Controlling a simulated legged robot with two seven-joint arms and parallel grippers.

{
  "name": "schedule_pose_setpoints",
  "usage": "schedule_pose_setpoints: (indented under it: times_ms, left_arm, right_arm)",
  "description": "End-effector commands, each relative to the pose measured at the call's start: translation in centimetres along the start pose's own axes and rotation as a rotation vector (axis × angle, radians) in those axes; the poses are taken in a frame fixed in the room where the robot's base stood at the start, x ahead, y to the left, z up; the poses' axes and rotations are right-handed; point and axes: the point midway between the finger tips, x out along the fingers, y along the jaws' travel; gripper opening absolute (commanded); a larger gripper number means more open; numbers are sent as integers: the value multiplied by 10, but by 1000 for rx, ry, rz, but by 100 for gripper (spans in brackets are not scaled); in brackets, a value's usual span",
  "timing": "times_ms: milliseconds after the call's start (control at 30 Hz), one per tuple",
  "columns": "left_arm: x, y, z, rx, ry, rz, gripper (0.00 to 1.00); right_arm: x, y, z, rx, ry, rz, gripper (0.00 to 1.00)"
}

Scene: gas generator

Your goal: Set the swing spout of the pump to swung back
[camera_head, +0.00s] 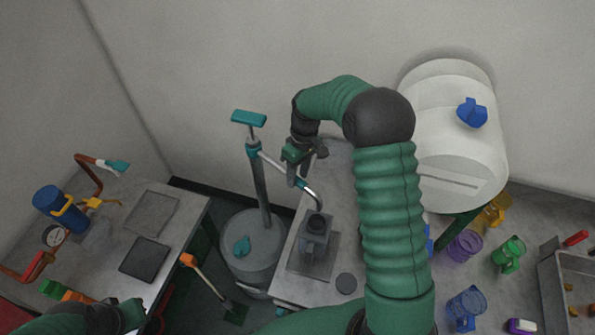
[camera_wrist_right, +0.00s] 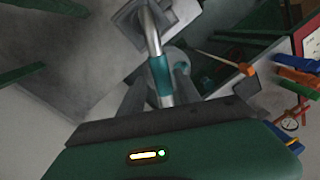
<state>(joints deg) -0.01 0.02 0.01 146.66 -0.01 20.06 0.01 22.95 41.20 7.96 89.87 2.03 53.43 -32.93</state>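The pump has a teal T-handle (camera_head: 248,118) and a column (camera_head: 261,190) standing on a grey drum (camera_head: 238,262). Its swing spout (camera_head: 312,191) is a metal pipe with a teal band, running right from the column and bending down over a small grey container (camera_head: 315,238). My right gripper (camera_head: 298,180) is at the spout. In the right wrist view the spout's teal band (camera_wrist_right: 160,78) lies between its two grey fingers, which look spread; contact is unclear. My left gripper (camera_head: 130,314) is low at the left, its fingers hard to make out.
A left bench (camera_head: 185,225) carries a blue cylinder (camera_head: 50,202), a gauge and dark plates. A white tank (camera_head: 455,140) stands at the right. Coloured cups, such as a purple one (camera_head: 464,246), and a grey tray (camera_head: 552,285) are on the right counter.

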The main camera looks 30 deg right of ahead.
Motion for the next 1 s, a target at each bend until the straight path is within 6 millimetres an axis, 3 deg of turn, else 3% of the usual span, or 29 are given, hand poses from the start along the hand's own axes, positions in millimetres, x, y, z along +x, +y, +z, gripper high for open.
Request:
schedule_pose_setpoints:
  times_ms: [233, 567, 1000]
  left_arm:
    - [0, 0, 0, 0, 0, 0, 0]
    - [0, 0, 0, 0, 0, 0, 0]
    - [0, 0, 0, 0, 0, 0, 0]
  right_arm:
    - [2, 0, 0, 0, 0, 0, 40]
    - [2, 0, 0, 1, 0, 0, 0]
    - [2, 0, 0, 1, 0, 0, 0]
